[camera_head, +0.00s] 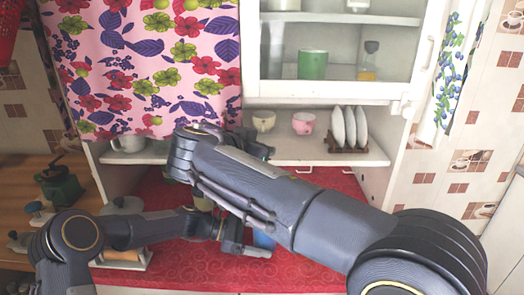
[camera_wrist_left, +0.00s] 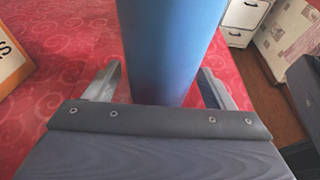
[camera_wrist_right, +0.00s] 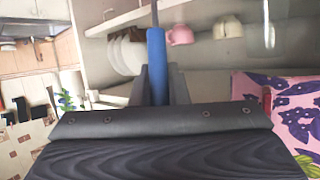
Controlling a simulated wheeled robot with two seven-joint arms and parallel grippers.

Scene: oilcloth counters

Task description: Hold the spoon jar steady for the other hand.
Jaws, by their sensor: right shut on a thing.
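The spoon jar (camera_wrist_left: 170,45) is a smooth blue cylinder in the left wrist view, standing between the fingers of my left gripper (camera_wrist_left: 163,82). The fingers lie on either side of it with narrow gaps. In the head view, only a small blue part of the jar (camera_head: 264,240) shows beside the left gripper, on the red oilcloth; my right arm covers much of that area. My right gripper (camera_wrist_right: 157,85) is shut on a blue handle (camera_wrist_right: 156,58) with a thin grey stem, seen in the right wrist view. The jar's opening is out of sight.
A shelf (camera_head: 290,152) behind the counter holds a cream cup (camera_head: 263,121), a pink cup (camera_head: 303,124) and white plates (camera_head: 350,127) in a rack. A floral curtain (camera_head: 150,60) hangs at the left. Red counter (camera_head: 310,270) lies bare in front.

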